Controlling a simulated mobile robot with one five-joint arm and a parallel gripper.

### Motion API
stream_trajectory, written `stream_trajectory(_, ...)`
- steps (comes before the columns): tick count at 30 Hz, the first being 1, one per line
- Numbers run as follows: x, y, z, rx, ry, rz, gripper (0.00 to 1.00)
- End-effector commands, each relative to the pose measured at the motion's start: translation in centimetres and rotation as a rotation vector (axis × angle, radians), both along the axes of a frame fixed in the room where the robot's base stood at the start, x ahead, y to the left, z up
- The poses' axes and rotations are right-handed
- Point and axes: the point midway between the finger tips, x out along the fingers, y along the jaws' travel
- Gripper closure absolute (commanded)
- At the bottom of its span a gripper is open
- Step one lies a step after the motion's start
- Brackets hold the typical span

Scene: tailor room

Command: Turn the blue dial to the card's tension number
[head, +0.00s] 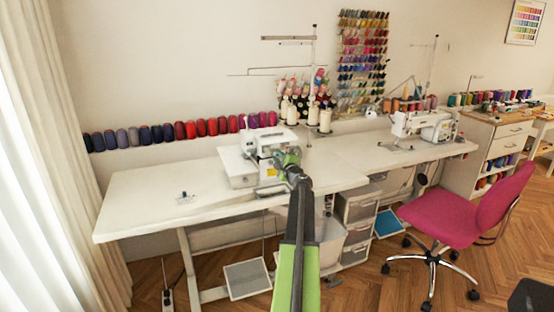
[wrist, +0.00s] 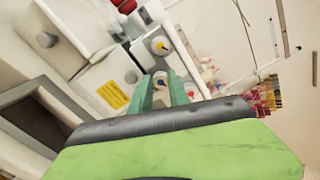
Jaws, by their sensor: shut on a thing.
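The white sewing machine (head: 258,140) stands on the long white table. My gripper (head: 287,157) is at its right front side in the head view. In the wrist view the two green fingers of my gripper (wrist: 161,90) close around a small pale dial (wrist: 160,77) on the machine. The fingers hide much of this dial, and I cannot make out its colour or number. A dial with a yellow centre (wrist: 160,45) and a dark-centred dial (wrist: 145,15) sit farther up the machine. A yellow label or card (wrist: 113,94) is on the machine's face; its writing is too small to read.
White thread cones (head: 325,121) stand just right of the machine. A row of coloured spools (head: 200,128) lines the wall behind. A second sewing machine (head: 425,125) and a pink chair (head: 465,205) are to the right. The table's left part is mostly clear.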

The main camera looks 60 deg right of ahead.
Motion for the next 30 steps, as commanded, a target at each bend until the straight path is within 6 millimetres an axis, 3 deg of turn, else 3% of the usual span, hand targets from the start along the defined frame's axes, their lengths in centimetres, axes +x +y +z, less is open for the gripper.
stream_trajectory(22, -0.10, -0.27, 0.06, -0.081, 0.059, -0.007, 1.00)
stream_trajectory(23, -0.10, -0.27, 0.06, -0.081, 0.059, -0.007, 0.76)
stream_trajectory(24, -0.11, -0.27, 0.06, -0.081, 0.059, -0.007, 0.70)
stream_trajectory(30, -0.09, -0.17, 0.04, -0.082, 0.059, -0.005, 0.69)
